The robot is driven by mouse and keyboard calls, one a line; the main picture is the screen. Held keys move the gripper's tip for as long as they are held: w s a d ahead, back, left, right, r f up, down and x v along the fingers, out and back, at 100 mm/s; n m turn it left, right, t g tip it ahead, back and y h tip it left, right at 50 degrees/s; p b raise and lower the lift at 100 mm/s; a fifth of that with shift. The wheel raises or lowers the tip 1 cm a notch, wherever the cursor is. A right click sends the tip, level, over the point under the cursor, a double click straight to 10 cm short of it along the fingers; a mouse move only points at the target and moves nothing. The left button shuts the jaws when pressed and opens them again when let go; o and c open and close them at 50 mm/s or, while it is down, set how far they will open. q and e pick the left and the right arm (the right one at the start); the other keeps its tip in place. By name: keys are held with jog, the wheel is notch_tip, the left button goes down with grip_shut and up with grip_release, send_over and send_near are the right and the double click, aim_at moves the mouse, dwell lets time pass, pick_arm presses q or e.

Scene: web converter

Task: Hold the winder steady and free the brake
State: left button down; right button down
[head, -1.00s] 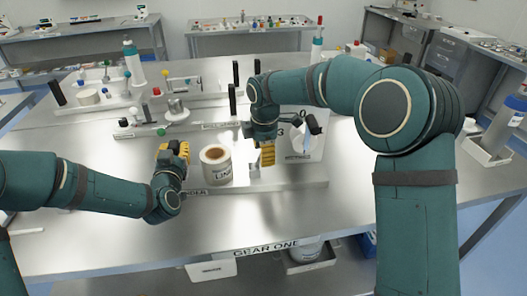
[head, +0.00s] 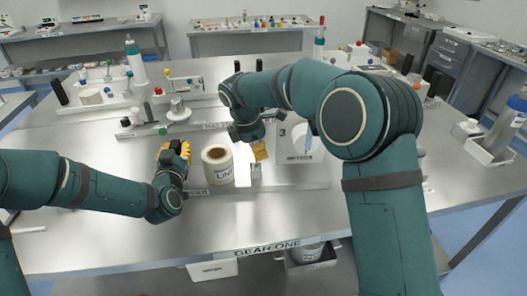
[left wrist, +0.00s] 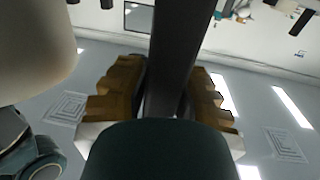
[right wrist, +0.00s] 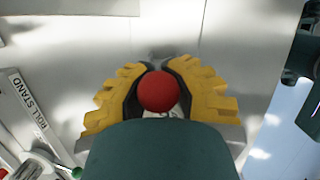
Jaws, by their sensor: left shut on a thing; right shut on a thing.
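The winder's base (head: 300,189) lies along the near side of the table. A white roll (head: 217,166) with a partly readable label stands upright on it; its pale side also fills the upper left of the left wrist view (left wrist: 35,50). My left gripper (head: 175,150) is just left of the roll. Its fingers (left wrist: 165,95) are shut on a dark upright bar (left wrist: 170,45). My right gripper (head: 260,152) is right of the roll, pointing down. Its fingers (right wrist: 158,95) are shut on a red ball knob (right wrist: 158,91). What lies below the knob is mostly hidden.
A white panel marked 3 (head: 298,145) stands right of my right gripper. Behind, another stand (head: 180,115) carries a metal spool and coloured knobs. The table's near left part is bare.

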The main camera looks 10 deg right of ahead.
pick_arm(q)
jog(key=shift+s+a+f, duration=0.1)
jog(key=shift+s+f, duration=0.05)
jog(key=shift+f, duration=0.45)
pick_arm(e)
jog(key=a+h, duration=0.2)
jog(key=h, duration=0.1)
jog(key=shift+w+r, duration=0.1)
jog(key=shift+w, duration=0.1)
jog(key=shift+a+g+h, duration=0.3)
jog(key=shift+a+h, duration=0.45)
jog(key=shift+h, duration=0.65)
jog(key=c, duration=0.7)
grip_release()
jog(key=shift+f, duration=0.25)
jog(key=shift+c, duration=0.2)
jog(key=shift+a+r, duration=0.1)
jog(key=shift+a, duration=0.05)
jog(key=v, duration=1.1)
jog(key=shift+a+r, duration=0.25)
jog(key=shift+r, duration=0.1)
pick_arm(q)
jog(key=shift+r, duration=0.4)
pick_arm(e)
jog(key=shift+f, duration=0.25)
